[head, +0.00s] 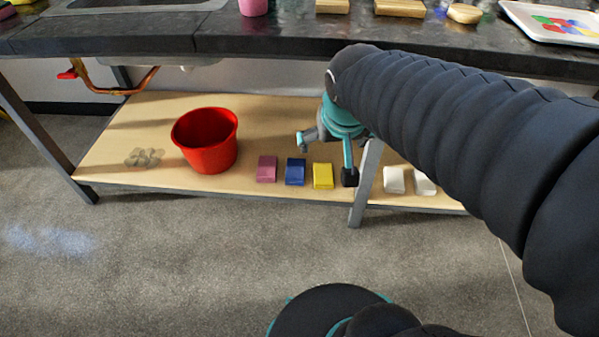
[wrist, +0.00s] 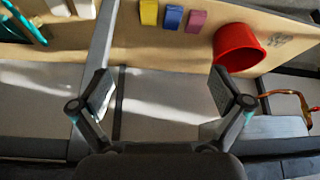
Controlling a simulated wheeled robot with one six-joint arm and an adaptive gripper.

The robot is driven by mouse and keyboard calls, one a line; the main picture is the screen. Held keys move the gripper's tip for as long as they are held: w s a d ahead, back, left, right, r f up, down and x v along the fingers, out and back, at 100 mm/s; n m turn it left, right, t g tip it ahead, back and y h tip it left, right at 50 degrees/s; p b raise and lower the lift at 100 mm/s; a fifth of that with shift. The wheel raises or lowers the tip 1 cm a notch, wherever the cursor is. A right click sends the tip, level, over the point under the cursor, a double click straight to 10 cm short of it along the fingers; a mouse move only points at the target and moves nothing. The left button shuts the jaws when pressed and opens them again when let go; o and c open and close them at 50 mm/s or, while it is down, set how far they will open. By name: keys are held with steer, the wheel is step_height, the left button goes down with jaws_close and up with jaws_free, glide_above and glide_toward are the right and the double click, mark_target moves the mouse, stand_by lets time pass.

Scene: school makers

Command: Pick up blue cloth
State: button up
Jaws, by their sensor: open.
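The blue cloth (head: 295,172) is a small folded block on the low wooden shelf, between a pink folded cloth (head: 267,169) and a yellow one (head: 323,176). In the wrist view the blue cloth (wrist: 172,17) lies near the top edge, above and apart from my fingers. My gripper (head: 326,159) is open and empty over the shelf. In the head view its fingers appear above and to the right of the blue cloth. The wrist view shows my gripper (wrist: 164,92) with fingers wide apart and nothing between them.
A red bucket (head: 206,141) stands left of the cloths on the shelf (head: 110,164). White blocks (head: 394,180) lie right of a metal table leg (head: 364,185). The dark countertop (head: 270,38) overhangs the shelf. A copper pipe (head: 112,91) runs at the left.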

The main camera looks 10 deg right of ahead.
steer(key=w+f+b, duration=0.2)
steer(key=w+f, duration=0.4)
steer(key=w, duration=0.3)
steer(key=m+g+b, duration=0.1)
steer(key=m+b, duration=0.1)
steer(key=b, duration=0.2)
glide_above(295, 170)
steer(key=s, duration=0.2)
step_height(295, 170, down, 31)
steer(key=shift+a+r, duration=0.1)
steer(key=shift+r, duration=0.1)
steer(key=shift+b+x, duration=0.6)
steer(key=shift+x, duration=2.4)
steer(key=c, duration=1.1)
